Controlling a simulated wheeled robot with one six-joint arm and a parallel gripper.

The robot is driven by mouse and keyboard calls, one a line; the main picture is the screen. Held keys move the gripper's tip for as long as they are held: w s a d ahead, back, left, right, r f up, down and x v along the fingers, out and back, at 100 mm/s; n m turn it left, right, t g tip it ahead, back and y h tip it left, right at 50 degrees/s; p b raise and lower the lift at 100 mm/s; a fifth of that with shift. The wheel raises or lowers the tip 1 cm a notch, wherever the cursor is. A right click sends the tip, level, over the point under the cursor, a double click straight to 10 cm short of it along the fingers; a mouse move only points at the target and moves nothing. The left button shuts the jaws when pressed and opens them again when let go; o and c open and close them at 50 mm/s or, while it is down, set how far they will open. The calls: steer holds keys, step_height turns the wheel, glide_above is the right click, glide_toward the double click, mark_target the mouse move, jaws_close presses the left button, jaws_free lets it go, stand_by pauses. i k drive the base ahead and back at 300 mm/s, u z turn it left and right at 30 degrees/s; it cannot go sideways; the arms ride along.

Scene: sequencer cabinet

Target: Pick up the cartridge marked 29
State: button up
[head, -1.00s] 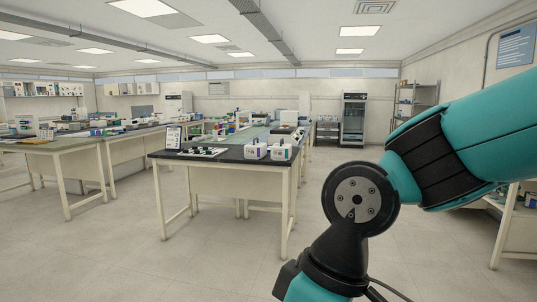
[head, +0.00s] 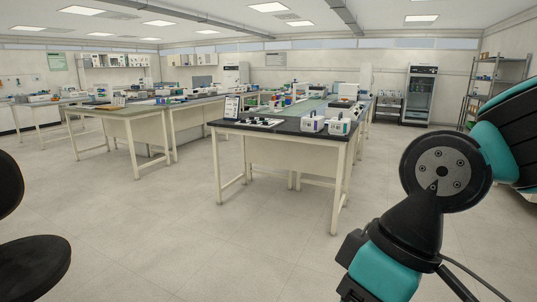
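No cartridge marked 29 can be made out, as every marking is too small to read from here. Two white boxy items with coloured patches, a left one (head: 312,123) and a right one (head: 340,125), stand side by side at the near right corner of a black-topped bench (head: 285,126). I cannot tell whether they are cartridges. Small dark and white items (head: 259,122) lie on the bench to their left, beside an upright sign (head: 232,107). My arm fills the right side of the head view. My gripper is out of view.
Open floor (head: 150,225) lies between me and the bench. A black chair (head: 30,262) stands at the near left. Another bench (head: 128,112) stands farther left. A glass-fronted cabinet (head: 418,95) and shelving (head: 495,88) stand at the back right.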

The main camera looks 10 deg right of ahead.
mark_target(311, 123)
steer(key=z, duration=0.45)
steer(key=i, duration=1.65)
steer(key=z, duration=0.5)
steer(key=i, duration=2.1)
steer(key=u, duration=0.45)
steer(key=i, duration=1.6)
steer(key=u, duration=0.35)
